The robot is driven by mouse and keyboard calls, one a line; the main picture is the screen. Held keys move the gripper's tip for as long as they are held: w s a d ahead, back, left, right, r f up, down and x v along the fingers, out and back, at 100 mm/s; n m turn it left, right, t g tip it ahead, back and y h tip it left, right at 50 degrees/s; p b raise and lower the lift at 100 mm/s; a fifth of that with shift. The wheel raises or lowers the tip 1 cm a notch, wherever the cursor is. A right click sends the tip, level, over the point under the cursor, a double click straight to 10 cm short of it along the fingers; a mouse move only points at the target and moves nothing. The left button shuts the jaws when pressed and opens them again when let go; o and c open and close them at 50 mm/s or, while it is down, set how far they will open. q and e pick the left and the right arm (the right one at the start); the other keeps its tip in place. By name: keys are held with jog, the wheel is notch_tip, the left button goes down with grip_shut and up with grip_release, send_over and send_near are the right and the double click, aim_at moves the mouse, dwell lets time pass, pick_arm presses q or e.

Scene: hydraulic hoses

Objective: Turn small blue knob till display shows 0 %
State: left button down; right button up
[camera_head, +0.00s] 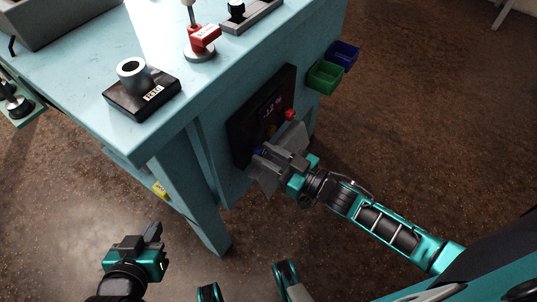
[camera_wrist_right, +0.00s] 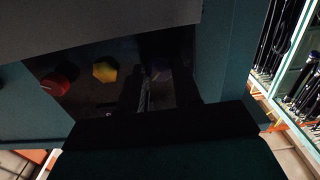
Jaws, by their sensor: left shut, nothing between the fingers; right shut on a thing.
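The dark control panel (camera_head: 248,125) is on the side of the light-blue workbench. Its small display (camera_head: 272,107) is lit, but I cannot read its figures surely. The small blue knob (camera_head: 259,150) is at the panel's lower edge, partly hidden by my right gripper (camera_head: 268,157), which is shut on it. In the right wrist view the blue knob (camera_wrist_right: 158,68) is very dark between the fingers. My left gripper (camera_head: 150,236) is shut and empty, low over the floor, well away from the panel.
A red knob (camera_head: 290,114) and a yellow knob (camera_wrist_right: 105,71) are on the same panel. A green bin (camera_head: 324,76) and a blue bin (camera_head: 344,54) hang on the bench side. A black block with a metal ring (camera_head: 135,85) and a red-tagged fitting (camera_head: 203,40) stand on top.

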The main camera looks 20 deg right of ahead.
jog(key=shift+n, duration=0.3)
jog(key=n, duration=0.6)
jog(key=shift+n, duration=0.4)
jog(key=n, duration=0.4)
jog(key=shift+s+a+f, duration=0.1)
jog(key=shift+n, duration=1.8)
jog(key=o, duration=1.1)
jog(key=shift+c, duration=0.2)
jog(key=shift+s, duration=0.1)
